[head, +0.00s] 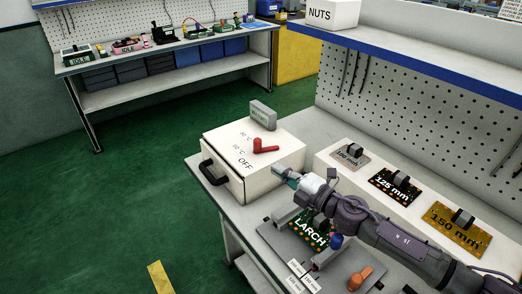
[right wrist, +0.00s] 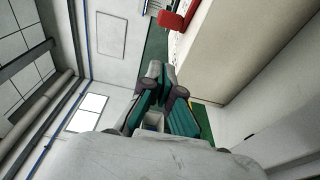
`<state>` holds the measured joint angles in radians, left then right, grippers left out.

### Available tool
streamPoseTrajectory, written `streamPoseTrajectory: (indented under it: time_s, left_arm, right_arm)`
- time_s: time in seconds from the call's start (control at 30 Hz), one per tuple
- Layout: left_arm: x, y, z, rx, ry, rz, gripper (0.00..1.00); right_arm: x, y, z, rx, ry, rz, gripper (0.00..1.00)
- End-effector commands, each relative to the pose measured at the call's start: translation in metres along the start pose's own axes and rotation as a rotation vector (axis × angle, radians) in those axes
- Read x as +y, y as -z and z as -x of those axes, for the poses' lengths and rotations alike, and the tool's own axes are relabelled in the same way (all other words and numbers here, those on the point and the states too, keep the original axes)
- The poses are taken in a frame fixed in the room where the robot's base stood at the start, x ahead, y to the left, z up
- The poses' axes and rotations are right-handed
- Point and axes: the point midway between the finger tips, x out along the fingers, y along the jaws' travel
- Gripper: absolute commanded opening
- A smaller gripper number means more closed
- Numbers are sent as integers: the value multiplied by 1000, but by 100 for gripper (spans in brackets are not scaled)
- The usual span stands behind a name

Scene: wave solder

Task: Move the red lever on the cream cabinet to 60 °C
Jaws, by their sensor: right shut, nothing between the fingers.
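The cream cabinet (head: 223,176) stands on the bench with a black handle on its front left. Its red lever (head: 266,149) is on the top face, beside printed marks: OFF nearest the front and two temperature marks behind it, too small to read surely. The lever's long part extends to the right in the head view; which mark it is set to I cannot tell. It also shows in the right wrist view (right wrist: 172,19), at the top. My right gripper (head: 280,174) is shut and empty, beside the cabinet's right front, apart from the lever. My left gripper is out of view.
A grey display box (head: 262,115) stands at the cabinet's back. A fixture with a LARCH board (head: 311,231) lies under my right arm. Several boards on a white ledge (head: 333,168) stand right of the cabinet. Open green floor (head: 120,190) is on the left.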

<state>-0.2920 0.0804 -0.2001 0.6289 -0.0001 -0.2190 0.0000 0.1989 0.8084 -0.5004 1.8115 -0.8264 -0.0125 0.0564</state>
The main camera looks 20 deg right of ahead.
Motion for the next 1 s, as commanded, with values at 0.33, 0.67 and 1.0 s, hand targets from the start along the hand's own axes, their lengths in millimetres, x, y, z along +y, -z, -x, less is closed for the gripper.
streamPoseTrajectory:
  time_s: [0.33, 0.67, 1.0]
  left_arm:
    - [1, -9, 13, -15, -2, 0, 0]
    - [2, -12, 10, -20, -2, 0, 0]
    - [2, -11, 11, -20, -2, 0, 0]
  right_arm:
    - [1, -7, -71, -2, -1, 2, 0]
    - [0, -27, -91, 1, 0, 1, 0]
    - [0, -28, -91, 1, 0, 1, 0]
